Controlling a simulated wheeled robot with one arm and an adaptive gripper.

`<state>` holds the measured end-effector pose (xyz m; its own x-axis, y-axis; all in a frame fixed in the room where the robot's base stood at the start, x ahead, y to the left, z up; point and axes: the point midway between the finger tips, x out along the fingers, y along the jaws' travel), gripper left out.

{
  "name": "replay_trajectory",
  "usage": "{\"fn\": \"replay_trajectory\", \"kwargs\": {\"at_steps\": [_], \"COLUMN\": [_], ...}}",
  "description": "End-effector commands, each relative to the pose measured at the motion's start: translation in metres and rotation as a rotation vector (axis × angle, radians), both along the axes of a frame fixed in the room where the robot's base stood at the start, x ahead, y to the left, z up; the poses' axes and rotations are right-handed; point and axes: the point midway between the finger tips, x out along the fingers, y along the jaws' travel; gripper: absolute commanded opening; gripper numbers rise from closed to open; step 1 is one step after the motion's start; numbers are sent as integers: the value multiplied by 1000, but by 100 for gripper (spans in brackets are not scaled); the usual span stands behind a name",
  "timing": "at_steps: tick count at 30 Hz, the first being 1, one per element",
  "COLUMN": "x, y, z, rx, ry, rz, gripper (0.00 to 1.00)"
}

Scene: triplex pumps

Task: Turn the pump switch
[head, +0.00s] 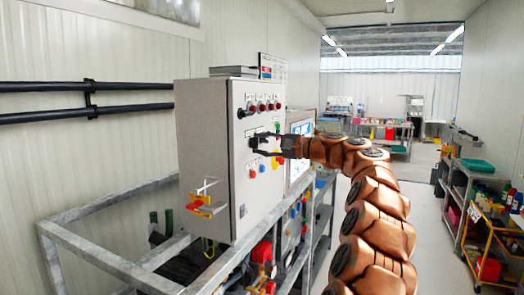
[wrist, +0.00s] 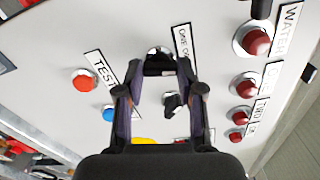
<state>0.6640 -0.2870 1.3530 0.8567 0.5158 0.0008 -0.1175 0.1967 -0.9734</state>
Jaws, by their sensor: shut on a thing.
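A white control box (head: 215,130) carries the switch panel. My gripper (head: 264,143) reaches the panel from the right in the head view. In the wrist view, its two fingertips (wrist: 160,68) are closed around a black switch knob (wrist: 160,62), beside a label that is partly readable as "ONE O…". The fingers partly hide the knob. A second black switch (wrist: 172,104) lies between the fingers, nearer the palm, and appears untouched. I cannot tell the angle of the held knob.
A red button (wrist: 84,80) sits by a "TEST" label, with a blue button (wrist: 109,114) near it. Several red lamps (wrist: 257,41) line the panel's other side. A metal frame (head: 105,262) stands below the box. The aisle at right is open.

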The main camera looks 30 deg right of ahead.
Motion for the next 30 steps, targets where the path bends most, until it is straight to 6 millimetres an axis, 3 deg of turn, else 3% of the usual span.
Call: {"fn": "replay_trajectory", "kwargs": {"at_steps": [12,30], "x": [1,1], "y": [2,1], "z": [-3,-1], "rx": [-172,-200], "ry": [-98,-116], "rz": [3,4], "gripper": [2,2]}}
